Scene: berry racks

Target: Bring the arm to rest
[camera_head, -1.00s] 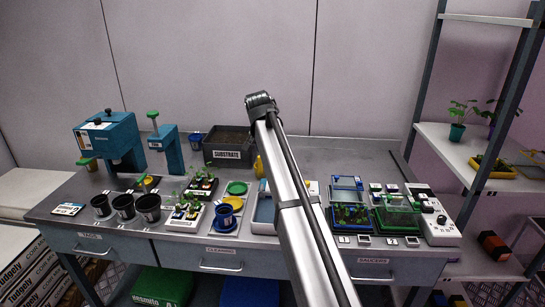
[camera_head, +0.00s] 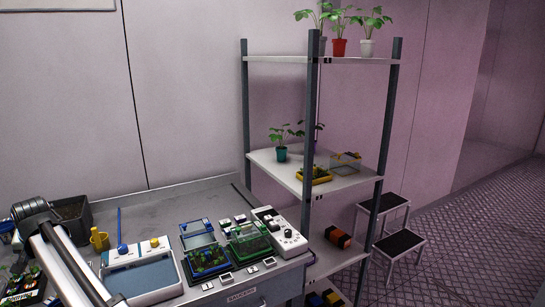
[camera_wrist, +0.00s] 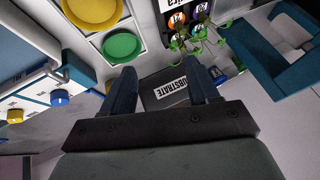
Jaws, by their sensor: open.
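My gripper (camera_wrist: 163,88) shows in the wrist view with its two dark fingers spread apart and nothing between them. Beyond the fingertips is the dark substrate bin (camera_wrist: 172,98) with its white label. In the head view my arm crosses the lower left corner, its light link rising from the bottom edge to a dark joint. The fingers themselves are not visible in the head view.
The workbench (camera_head: 180,205) holds a blue-grey basin (camera_head: 143,273), a yellow mug (camera_head: 99,239), green-and-blue trays (camera_head: 207,262) and a white control box (camera_head: 280,236). A rack (camera_head: 345,60) with potted plants stands right of it. A step stool (camera_head: 393,243) is beyond. The wrist view shows yellow (camera_wrist: 92,10) and green (camera_wrist: 121,47) dishes.

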